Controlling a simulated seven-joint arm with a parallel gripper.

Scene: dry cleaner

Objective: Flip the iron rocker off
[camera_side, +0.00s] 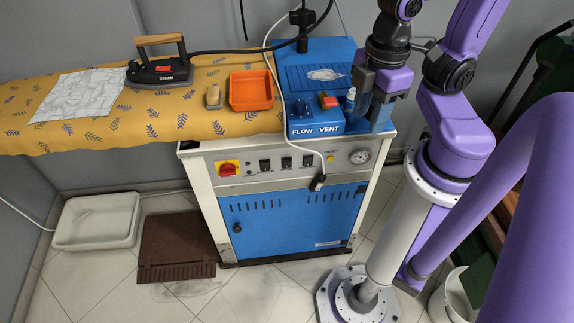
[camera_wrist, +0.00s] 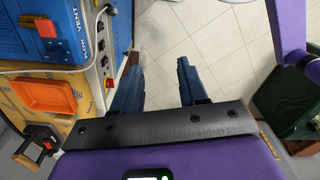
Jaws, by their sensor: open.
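A row of three small black rocker switches (camera_side: 286,162) sits on the pale front panel (camera_side: 245,157) of the blue-doored machine. Their labels are too small to read, so I cannot tell which is the iron's or how each is set. In the wrist view the rockers (camera_wrist: 103,61) are small, left of my fingers.
A red-yellow rotary switch (camera_side: 228,169) and a gauge (camera_side: 359,156) flank the rockers. A pale cable with a dark end (camera_side: 318,182) hangs before the panel. The iron (camera_side: 160,72), orange tray (camera_side: 251,92) and blue unit (camera_side: 315,119) stand above. Floor in front is open.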

